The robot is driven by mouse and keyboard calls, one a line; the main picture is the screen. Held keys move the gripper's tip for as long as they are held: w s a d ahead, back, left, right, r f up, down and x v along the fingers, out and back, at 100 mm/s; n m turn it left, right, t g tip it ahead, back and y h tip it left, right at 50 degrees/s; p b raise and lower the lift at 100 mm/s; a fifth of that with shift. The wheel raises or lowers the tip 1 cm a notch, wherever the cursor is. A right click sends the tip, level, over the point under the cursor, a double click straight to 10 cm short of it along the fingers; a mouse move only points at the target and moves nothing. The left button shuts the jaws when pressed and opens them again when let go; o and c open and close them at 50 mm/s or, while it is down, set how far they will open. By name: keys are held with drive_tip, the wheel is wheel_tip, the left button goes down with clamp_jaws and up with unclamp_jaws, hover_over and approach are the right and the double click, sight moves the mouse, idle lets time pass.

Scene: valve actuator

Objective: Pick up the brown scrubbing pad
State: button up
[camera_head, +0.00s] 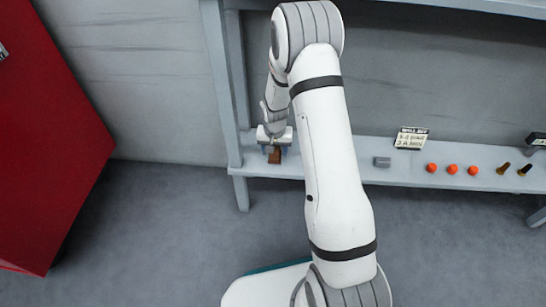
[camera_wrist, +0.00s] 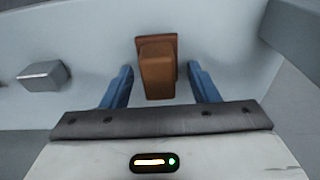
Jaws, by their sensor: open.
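The brown scrubbing pad (camera_wrist: 157,72) is a block with a raised part on a wider base, in the upper middle of the wrist view. In the head view the brown pad (camera_head: 274,156) sits near the left end of the grey shelf, just below my gripper (camera_head: 274,142). In the wrist view my gripper (camera_wrist: 162,88) is open, with one blue finger on each side of the pad. A gap shows between each finger and the pad. The head view is too small to show the fingers clearly.
The grey shelf (camera_head: 398,175) holds a small grey block (camera_head: 382,162), which also shows in the wrist view (camera_wrist: 43,76). A sign card (camera_head: 411,138), several orange round items (camera_head: 452,169) and small brass-coloured parts (camera_head: 503,168) stand further right. A shelf post (camera_head: 226,90) rises left of my gripper.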

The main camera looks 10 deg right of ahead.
drive_tip(key=shift+c, duration=0.5)
drive_tip(key=c, duration=1)
drive_tip(key=shift+r, duration=0.1)
wheel_tip(320, 180, up, 10)
drive_tip(key=p, duration=0.4)
